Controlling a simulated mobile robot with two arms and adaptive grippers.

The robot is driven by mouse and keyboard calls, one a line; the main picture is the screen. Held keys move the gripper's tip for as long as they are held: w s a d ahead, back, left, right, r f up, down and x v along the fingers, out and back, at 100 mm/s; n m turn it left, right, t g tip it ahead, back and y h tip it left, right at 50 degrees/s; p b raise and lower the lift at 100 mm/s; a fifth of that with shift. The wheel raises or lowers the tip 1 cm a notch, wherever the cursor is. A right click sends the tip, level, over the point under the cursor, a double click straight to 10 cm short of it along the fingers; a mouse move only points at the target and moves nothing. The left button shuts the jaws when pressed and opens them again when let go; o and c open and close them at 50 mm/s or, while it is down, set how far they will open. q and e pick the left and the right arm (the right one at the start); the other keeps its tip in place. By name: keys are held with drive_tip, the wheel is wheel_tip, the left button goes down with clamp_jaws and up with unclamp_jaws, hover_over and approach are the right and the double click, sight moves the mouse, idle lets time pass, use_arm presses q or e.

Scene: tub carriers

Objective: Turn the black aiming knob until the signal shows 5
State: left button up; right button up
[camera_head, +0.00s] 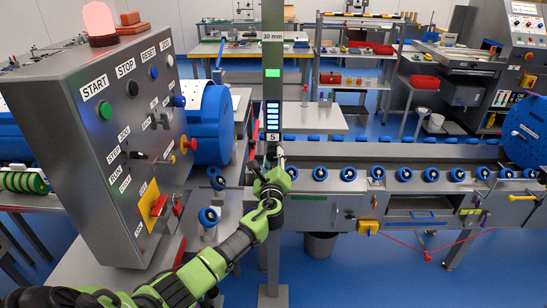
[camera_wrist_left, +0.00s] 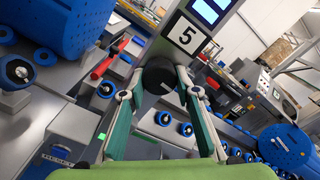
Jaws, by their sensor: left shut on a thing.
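The black aiming knob (camera_wrist_left: 158,75) shows in the left wrist view between my left gripper's fingertips; in the head view the gripper hides it. Below the display is a white plate with a black 5 (camera_head: 271,137), also clear in the left wrist view (camera_wrist_left: 186,36). My right gripper is out of view.
A grey control box (camera_head: 95,150) with labelled buttons and a red lamp (camera_head: 99,20) stands left of my arm. Blue rollers (camera_head: 349,174) line the conveyor at right. A blue drum (camera_head: 212,125) is behind the box. Blue floor shows at the lower right.

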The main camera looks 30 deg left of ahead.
use_arm(q)
drive_tip(key=shift+f, duration=0.2)
drive_tip(key=o, duration=1.1)
drive_tip(key=shift+r, duration=0.1)
drive_tip(key=v, duration=1.2)
drive_tip(key=shift+s, duration=0.1)
